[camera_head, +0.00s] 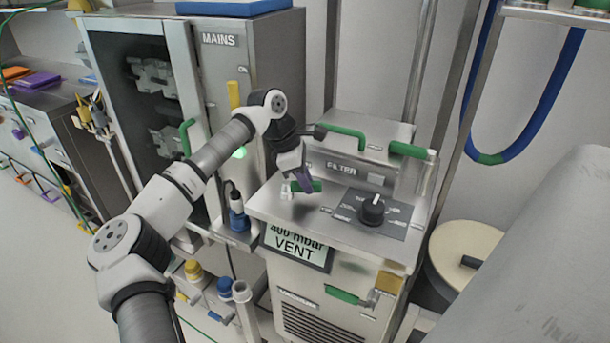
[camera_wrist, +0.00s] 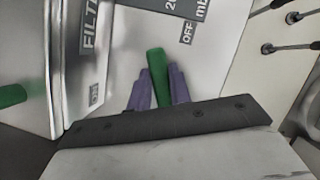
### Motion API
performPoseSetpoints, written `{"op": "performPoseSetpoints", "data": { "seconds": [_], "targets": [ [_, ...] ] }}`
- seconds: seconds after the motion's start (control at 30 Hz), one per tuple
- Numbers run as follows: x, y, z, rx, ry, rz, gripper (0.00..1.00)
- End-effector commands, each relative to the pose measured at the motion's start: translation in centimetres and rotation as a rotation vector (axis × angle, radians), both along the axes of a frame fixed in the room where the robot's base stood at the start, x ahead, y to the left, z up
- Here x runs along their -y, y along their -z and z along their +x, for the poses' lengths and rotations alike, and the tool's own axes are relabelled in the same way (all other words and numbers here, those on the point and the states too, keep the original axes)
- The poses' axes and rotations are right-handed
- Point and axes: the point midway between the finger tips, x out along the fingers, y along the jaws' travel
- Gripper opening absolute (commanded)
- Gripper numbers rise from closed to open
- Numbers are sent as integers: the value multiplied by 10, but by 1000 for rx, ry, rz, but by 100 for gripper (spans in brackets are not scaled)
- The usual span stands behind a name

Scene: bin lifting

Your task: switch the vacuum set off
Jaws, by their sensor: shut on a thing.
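The vacuum set (camera_head: 340,262) is a grey metal cabinet with a display reading "400 mbar VENT" (camera_head: 296,243). On its top are a black rotary knob (camera_head: 373,210) on a dark dial plate and a small green bar (camera_head: 314,186) to the left of the knob. My gripper (camera_head: 303,183) has purple fingers and is over the top left of the set. In the wrist view my gripper (camera_wrist: 158,90) is shut on the green bar (camera_wrist: 158,68), with one finger on each side. An "OFF" label (camera_wrist: 187,33) shows beyond it. The bar's lower end is hidden.
A "FILTER" housing (camera_head: 358,165) with green handles stands behind the dial plate. The "MAINS" cabinet (camera_head: 222,75) with a yellow lever (camera_head: 234,95) is at the back left. A drum with a cream lid (camera_head: 468,250) stands right of the set. A blue hose (camera_head: 530,130) hangs above.

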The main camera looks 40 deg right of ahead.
Motion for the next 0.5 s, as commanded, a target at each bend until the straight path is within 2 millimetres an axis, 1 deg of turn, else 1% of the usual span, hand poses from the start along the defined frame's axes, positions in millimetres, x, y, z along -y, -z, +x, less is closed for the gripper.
{"op": "performPoseSetpoints", "data": {
  "seconds": [0.2, 0.5],
  "targets": [
    [-6, -1, -6, 0, 188, 0, 0],
    [-13, -1, -10, 1, 370, -1, 0]
  ]
}}
